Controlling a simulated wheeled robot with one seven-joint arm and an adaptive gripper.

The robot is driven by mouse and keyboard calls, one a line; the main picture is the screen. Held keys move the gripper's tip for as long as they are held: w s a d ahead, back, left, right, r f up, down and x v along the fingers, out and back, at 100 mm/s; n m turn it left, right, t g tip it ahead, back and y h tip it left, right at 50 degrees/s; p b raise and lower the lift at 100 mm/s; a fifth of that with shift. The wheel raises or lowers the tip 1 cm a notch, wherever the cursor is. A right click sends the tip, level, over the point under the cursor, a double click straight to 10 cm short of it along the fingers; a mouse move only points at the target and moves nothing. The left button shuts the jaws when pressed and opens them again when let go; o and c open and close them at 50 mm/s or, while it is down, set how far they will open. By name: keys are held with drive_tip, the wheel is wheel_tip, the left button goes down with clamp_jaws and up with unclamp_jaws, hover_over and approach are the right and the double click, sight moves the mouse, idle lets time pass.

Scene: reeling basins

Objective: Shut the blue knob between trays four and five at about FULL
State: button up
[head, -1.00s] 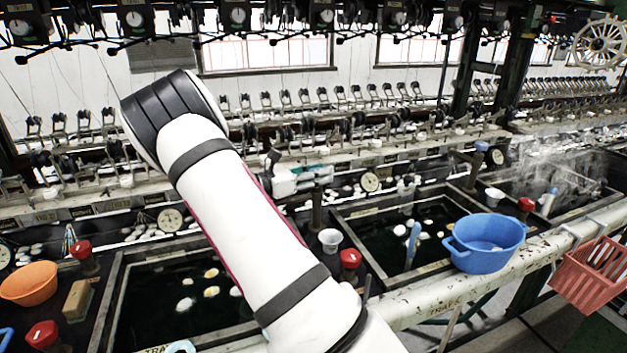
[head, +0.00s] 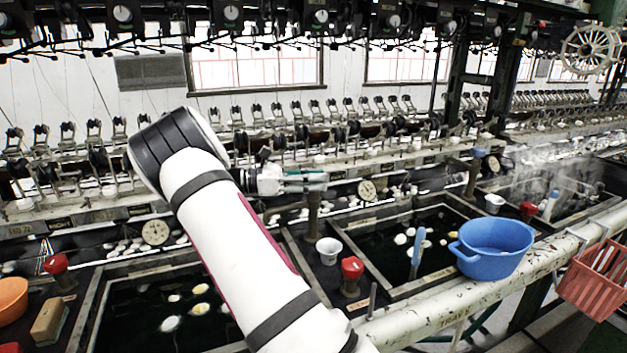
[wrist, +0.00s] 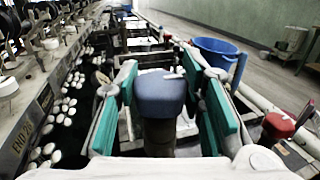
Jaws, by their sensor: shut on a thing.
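The blue knob (wrist: 160,95) stands upright on a dark post in the wrist view, between the teal pads of my gripper (wrist: 172,98). My gripper is shut on it. In the head view my gripper (head: 304,181) is at the top of the brown post (head: 313,212), beside the right-hand tray (head: 388,287). There the pads hide the knob. Its setting and any FULL mark cannot be read. Another blue-topped knob (head: 478,153) stands farther right on its own post.
A red knob (head: 352,268) and a white cup (head: 329,250) stand near the post. A blue tub (head: 492,250) rests by the front rail (head: 420,325), with a red basket (head: 596,280) at far right. A round gauge (head: 367,190) is behind. Steam rises at right.

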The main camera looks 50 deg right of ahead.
drive_tip(key=o, duration=1.2)
drive_tip(key=shift+c, duration=0.2)
drive_tip(key=v, duration=1.2)
